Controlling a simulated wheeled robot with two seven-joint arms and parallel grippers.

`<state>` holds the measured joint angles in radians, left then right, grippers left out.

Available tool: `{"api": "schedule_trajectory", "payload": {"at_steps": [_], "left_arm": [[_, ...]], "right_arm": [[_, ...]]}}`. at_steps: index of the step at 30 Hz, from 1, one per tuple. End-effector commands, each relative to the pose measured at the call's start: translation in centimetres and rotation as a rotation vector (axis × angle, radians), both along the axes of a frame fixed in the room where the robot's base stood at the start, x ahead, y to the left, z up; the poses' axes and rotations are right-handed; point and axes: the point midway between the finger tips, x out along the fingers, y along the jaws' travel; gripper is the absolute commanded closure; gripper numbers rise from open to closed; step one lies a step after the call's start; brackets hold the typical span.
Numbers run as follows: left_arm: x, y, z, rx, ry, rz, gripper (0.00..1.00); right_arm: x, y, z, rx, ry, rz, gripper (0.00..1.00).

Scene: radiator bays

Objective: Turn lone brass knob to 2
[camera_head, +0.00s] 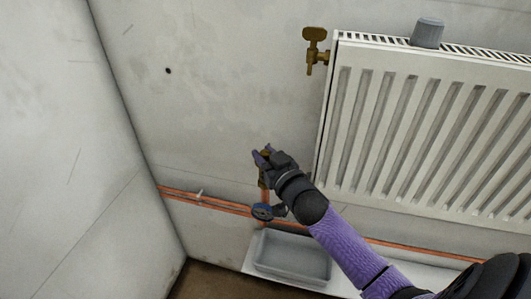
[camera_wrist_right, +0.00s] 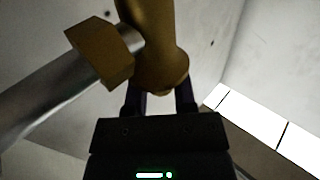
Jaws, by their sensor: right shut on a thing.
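My right gripper (camera_head: 263,155) is shut on a brass knob, at the lower left of the radiator. In the head view the gripper hides most of the knob, and a bit of brass (camera_head: 263,182) shows just below the fingers. In the right wrist view the brass knob (camera_wrist_right: 160,65) stands between the two fingers (camera_wrist_right: 160,102), with a brass nut (camera_wrist_right: 103,55) and a silvery pipe at its left. No number or mark on the knob can be read. My left gripper is not in view.
A white radiator (camera_head: 420,125) fills the right side, with a brass valve (camera_head: 314,48) at its upper left corner and a grey cup-like object (camera_head: 427,33) on top. Copper pipes (camera_head: 225,205) and a grey tray (camera_head: 290,258) lie below.

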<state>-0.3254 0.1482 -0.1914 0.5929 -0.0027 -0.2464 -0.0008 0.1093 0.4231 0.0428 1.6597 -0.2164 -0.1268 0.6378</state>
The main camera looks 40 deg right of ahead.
Motion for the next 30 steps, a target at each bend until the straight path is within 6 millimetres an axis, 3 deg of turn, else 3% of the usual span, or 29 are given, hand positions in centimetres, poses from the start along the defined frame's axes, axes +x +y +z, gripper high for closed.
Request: {"api": "schedule_trajectory", "payload": {"at_steps": [7, 8, 12, 22, 30], "left_arm": [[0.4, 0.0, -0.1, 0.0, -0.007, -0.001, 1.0], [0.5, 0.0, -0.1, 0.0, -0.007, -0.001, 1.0], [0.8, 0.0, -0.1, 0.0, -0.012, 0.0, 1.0], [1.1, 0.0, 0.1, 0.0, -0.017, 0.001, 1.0], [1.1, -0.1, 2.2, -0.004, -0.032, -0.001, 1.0]], "right_arm": [[0.0, 0.0, -0.1, 0.0, 0.002, 0.0, 1.0], [0.0, 0.0, -0.1, 0.0, 0.002, 0.0, 0.63], [0.0, 0.0, -0.1, 0.0, 0.001, -0.001, 0.33], [-0.4, 0.1, 0.0, 0.001, 0.001, -0.001, 0.33], [-5.6, 0.5, 0.3, 0.001, 0.004, -0.001, 0.33]]}}
